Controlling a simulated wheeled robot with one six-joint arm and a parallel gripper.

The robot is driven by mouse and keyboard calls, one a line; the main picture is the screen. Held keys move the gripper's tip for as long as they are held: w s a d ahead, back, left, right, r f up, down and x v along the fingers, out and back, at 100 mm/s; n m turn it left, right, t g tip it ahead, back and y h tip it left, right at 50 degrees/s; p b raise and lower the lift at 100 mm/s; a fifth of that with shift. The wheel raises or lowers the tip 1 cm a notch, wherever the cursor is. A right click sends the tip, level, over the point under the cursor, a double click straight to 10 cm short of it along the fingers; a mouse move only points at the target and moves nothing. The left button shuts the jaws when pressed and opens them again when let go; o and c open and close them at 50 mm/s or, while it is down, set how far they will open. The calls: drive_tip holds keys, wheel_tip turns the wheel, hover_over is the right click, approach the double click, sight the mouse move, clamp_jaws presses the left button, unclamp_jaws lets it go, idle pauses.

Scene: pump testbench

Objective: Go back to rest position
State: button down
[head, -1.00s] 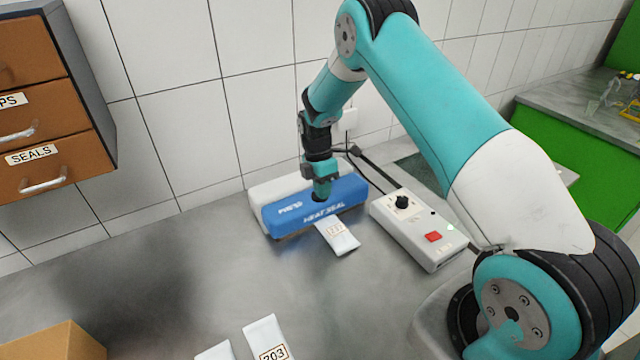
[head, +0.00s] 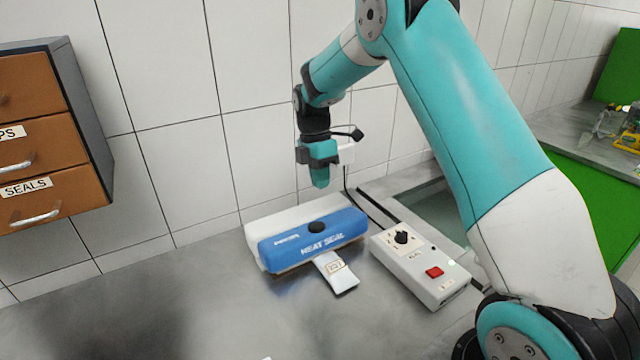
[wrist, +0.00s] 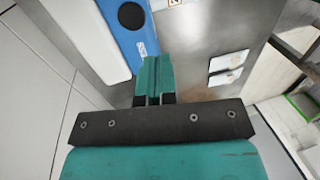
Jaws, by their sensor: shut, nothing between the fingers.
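My gripper (head: 320,176) is shut and empty. In the head view it hangs in the air above the blue heat sealer, clear of it, with the tiled wall behind. In the wrist view my gripper (wrist: 154,78) points down past the sealer's edge. The heat sealer (head: 318,243) has a blue top bar with a round black pad, on a white body; it also shows in the wrist view (wrist: 112,32). A white labelled pouch (head: 337,272) lies at its front edge, its back end hidden at the bar.
A white control box (head: 420,266) with a black knob and red button stands right of the sealer. A drawer cabinet (head: 52,130) hangs at the left. Two white pouches (wrist: 229,62) lie on the metal bench. The bench's left part is clear.

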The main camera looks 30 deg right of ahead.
drive_tip(key=shift+a+r, duration=0.1)
drive_tip(key=s+a+r+m+t+y+b, duration=0.15)
drive_tip(key=s+a+r+m, duration=0.35)
drive_tip(key=s+a+r, duration=0.6)
drive_tip(key=s+a+m+y, duration=0.1)
drive_tip(key=s+a+m, duration=0.2)
drive_tip(key=s, duration=0.7)
drive_tip(key=s+a+m+y, duration=0.1)
drive_tip(key=s+a+m, duration=0.2)
drive_tip(key=s, duration=0.7)
drive_tip(key=shift+s+a+t+y+b, duration=0.35)
drive_tip(key=shift+s+a+t, duration=0.1)
drive_tip(key=shift+a, duration=0.55)
